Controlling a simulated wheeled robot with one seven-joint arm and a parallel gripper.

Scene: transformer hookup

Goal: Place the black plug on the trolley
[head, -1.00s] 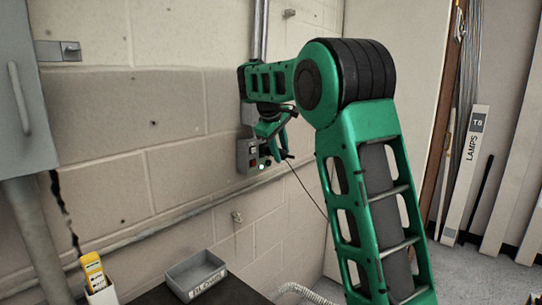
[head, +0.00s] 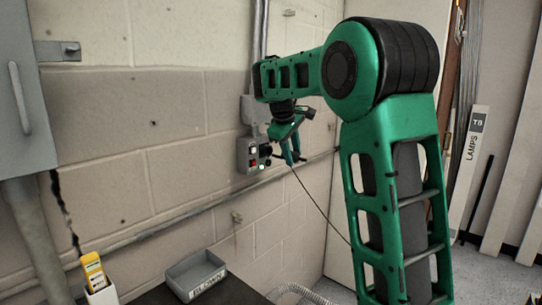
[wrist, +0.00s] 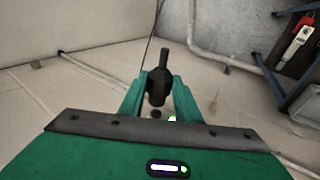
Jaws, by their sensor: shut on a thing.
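The black plug (wrist: 158,82) is between the fingers of my gripper (wrist: 158,100) in the wrist view, with its narrow end pointing away and a thin cable near it. In the head view my gripper (head: 291,155) is small and hangs in front of the wall, just right of the grey switch box (head: 252,155). The plug is too small there to make out; a thin dark cable (head: 318,207) runs from the gripper down to the right. I cannot clearly identify the trolley; a dark top (head: 160,296) shows at the lower edge.
A grey bin marked BLOWN (head: 196,275) sits on the dark top. A yellow device (head: 93,270) stands in a white holder at lower left. A grey cabinet (head: 15,90) and a wall pipe (head: 150,236) are on the left. The wrist view shows a blue frame (wrist: 300,95) at right.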

